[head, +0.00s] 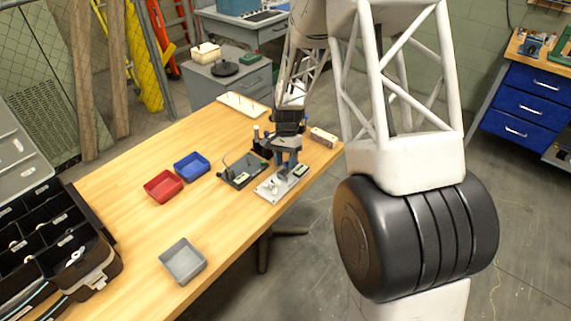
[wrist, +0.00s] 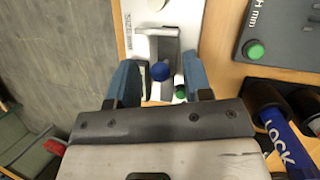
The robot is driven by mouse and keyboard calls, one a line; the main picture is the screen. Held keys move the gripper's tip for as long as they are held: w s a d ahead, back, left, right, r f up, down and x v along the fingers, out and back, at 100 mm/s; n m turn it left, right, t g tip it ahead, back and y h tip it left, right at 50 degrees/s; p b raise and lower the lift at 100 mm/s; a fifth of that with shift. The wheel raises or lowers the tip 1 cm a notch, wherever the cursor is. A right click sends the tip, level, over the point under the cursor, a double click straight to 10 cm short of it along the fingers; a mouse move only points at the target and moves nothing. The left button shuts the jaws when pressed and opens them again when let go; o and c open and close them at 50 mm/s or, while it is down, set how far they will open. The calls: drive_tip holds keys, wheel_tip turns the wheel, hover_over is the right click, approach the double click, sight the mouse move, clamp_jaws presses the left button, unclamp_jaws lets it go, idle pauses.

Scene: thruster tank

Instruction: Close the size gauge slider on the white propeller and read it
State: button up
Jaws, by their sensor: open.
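The size gauge (head: 268,190) is a pale metal plate near the right edge of the wooden table. Its plate also shows in the wrist view (wrist: 137,22), with lettering along one side. A blue knob (wrist: 160,71) on the grey slider (wrist: 168,42) sits between my fingers, with visible gaps on both sides. My gripper (wrist: 159,78) is open, with blue fingers pointing down over the gauge; it also shows in the head view (head: 286,163). A pale round shape lies at the top of the wrist view, but I cannot tell if it is the white propeller.
A dark grey device (head: 240,172) with a green button (wrist: 254,50) stands beside the gauge. A blue part marked LOCK (wrist: 280,140) is close to my gripper's right. Red (head: 163,186), blue (head: 192,166) and grey (head: 183,261) trays sit on the table, with clear wood between them.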

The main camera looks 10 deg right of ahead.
drive_tip(key=shift+s+f, duration=0.2)
drive_tip(key=shift+f, duration=0.25)
clamp_jaws()
drive_tip(key=shift+s, duration=0.15)
